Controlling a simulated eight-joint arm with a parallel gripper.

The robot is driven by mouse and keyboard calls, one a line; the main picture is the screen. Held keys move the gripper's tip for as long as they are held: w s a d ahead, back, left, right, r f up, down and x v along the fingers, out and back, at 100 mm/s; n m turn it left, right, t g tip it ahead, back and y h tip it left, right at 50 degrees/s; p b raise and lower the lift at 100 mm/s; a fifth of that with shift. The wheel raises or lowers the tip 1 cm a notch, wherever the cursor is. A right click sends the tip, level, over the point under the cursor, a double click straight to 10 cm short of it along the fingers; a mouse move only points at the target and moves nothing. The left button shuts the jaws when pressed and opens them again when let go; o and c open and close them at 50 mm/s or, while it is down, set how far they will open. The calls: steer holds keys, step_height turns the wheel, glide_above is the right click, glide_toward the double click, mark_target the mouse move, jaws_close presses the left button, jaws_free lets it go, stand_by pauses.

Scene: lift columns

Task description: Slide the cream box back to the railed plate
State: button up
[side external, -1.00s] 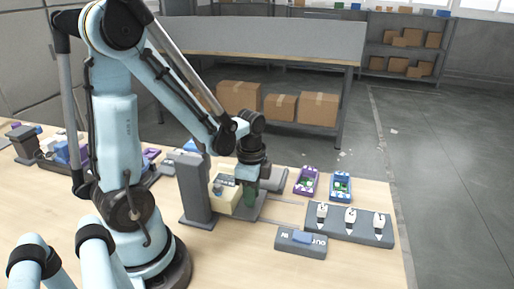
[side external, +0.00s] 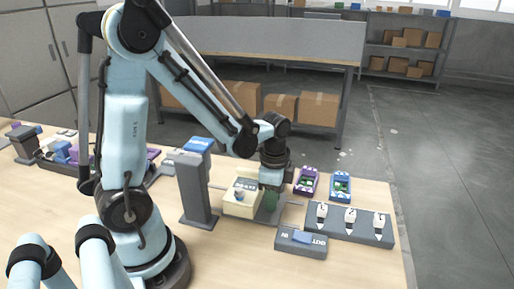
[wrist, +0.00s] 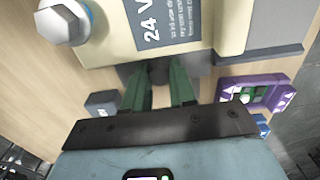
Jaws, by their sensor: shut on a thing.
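The cream box (side external: 240,205) stands beside a grey column (side external: 195,187) in the side view. It has a dark label and a knob on top. In the wrist view the cream box (wrist: 113,45) fills the top, its label reading "24 V". My gripper (side external: 270,200), with green fingers, is at the box's right side. In the wrist view my gripper (wrist: 161,82) is closed around a dark grip on the near side of the box. A grey plate (side external: 266,216) lies at the box's right, with thin rails running past it; my gripper partly hides it.
A grey block with a blue slider (side external: 302,238), marked IN and OUT, stands in front right. A grey rack (side external: 330,231) holds three white pointed pieces. Purple (side external: 306,181) and blue (side external: 340,187) trays lie behind it. The table's right edge is close by.

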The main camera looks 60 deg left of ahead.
steer(key=shift+w+d, duration=1.3)
steer(key=shift+w, duration=0.05)
steer(key=o, duration=0.8)
step_height(320, 180, up, 6)
steer(key=shift+s+r, duration=0.1)
steer(key=s+d+r+n+t, duration=0.1)
steer(key=s+r+n+t, duration=0.3)
steer(key=n, duration=0.5)
step_height(320, 180, up, 2)
steer(key=t, duration=0.3)
steer(key=shift+s+d, duration=0.3)
steer(key=shift+d, duration=0.1)
